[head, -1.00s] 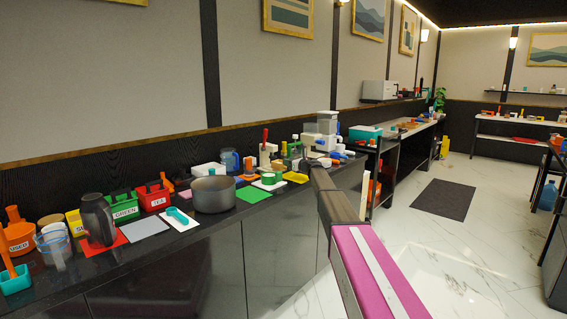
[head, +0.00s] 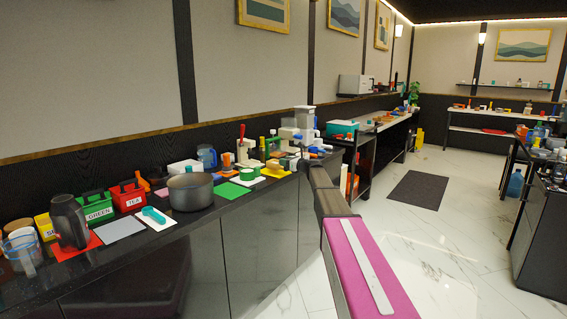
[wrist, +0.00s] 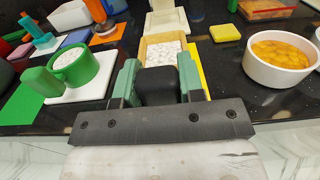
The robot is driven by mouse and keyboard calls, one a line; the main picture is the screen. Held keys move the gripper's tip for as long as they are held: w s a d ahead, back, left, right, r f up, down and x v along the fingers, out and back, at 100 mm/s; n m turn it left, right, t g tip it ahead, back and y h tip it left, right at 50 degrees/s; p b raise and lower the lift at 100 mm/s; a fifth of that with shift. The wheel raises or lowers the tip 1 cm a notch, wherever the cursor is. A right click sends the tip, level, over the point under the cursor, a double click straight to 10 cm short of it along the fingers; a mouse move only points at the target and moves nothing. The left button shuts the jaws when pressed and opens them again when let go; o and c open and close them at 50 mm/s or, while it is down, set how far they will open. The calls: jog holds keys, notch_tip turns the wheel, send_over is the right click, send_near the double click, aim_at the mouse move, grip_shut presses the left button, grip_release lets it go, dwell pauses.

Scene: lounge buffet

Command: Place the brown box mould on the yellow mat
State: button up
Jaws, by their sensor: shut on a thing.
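The brown box mould (wrist: 165,47) is a tan, open box with white pieces in it, seen in the wrist view just beyond my fingers. My gripper (wrist: 157,82) has green fingers closed on a dark block that appears to be the mould's handle. The yellow mat (wrist: 200,74) shows as a strip along the right side of the mould and fingers; the rest is hidden. I cannot tell whether the mould touches it. In the head view the yellow mat (head: 274,172) lies on the dark counter, with my gripper (head: 294,163) at its right; the mould is not clear there.
A green cup with white contents (wrist: 76,68) stands on a white board left of my gripper. A white bowl of orange pieces (wrist: 281,58) stands at right. A pale block-shaped item (wrist: 166,20) and a yellow sponge-like piece (wrist: 224,33) lie beyond. A grey pot (head: 190,192) stands further left.

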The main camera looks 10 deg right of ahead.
jog(key=s+a+r, duration=0.4)
jog(key=a+r, duration=0.5)
jog(key=a, duration=0.3)
jog(key=w+d+f, duration=0.2)
jog(key=d, duration=0.1)
jog(key=w+d+f, duration=0.2)
jog(key=d, duration=0.1)
jog(key=w+d+f, duration=0.2)
jog(key=d+f, duration=0.1)
jog(key=shift+w+d, duration=0.1)
jog(key=shift+d, duration=0.25)
jog(key=shift+f, duration=2)
jog(key=shift+f, duration=0.15)
jog(key=o, duration=1.1)
